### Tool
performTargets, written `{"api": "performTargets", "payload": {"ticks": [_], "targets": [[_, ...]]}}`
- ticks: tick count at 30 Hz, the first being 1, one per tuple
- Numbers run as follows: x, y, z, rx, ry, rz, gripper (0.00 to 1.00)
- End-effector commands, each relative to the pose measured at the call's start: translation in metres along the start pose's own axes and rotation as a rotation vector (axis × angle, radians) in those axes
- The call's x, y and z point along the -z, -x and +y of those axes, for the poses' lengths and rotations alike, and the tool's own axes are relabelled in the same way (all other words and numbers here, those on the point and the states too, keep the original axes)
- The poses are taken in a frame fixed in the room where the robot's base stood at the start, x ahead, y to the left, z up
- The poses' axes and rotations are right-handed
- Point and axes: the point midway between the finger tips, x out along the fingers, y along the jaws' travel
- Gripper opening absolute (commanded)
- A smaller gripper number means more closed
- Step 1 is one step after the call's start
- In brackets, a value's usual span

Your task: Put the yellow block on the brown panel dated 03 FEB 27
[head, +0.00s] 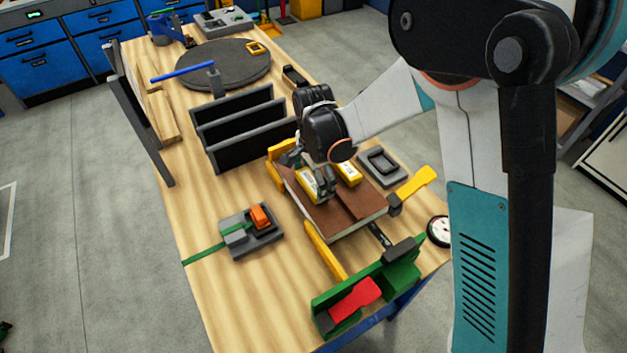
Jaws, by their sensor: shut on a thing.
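A brown panel (334,217) lies flat on the wooden bench with a pale layer showing along its front edge. My gripper (319,184) is over its back part, pointing down. It is shut on a yellow block (307,182) with a pale label. The block is low over the panel; I cannot tell whether it touches it. A second yellow block (349,173) with a label is just right of my gripper, at the panel's back right. No date on the panel can be read from here, and my gripper and wrist hide part of its back.
Yellow clamp bars (323,250) stand around the panel. A grey tray (383,167) is at its right, a black slotted rack (235,128) behind left. A grey fixture (250,232) with an orange piece is at left, a green-and-red clamp (352,299) in front. The bench's left front is clear.

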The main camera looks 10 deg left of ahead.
Motion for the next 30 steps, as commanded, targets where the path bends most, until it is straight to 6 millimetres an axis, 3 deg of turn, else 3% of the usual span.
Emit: {"api": "performTargets", "payload": {"ticks": [10, 11, 12, 25, 30], "targets": [[0.0, -0.004, 0.0, 0.0, 0.0, 0.0, 0.65], [0.0, -0.004, 0.0, 0.0, 0.0, 0.0, 0.94], [0.0, -0.003, 0.0, 0.0, 0.0, 0.0, 1.0], [0.0, -0.001, 0.0, 0.0, 0.0, 0.0, 1.0], [0.0, 0.015, 0.0, 0.0, 0.0, 0.0, 1.0]]}}
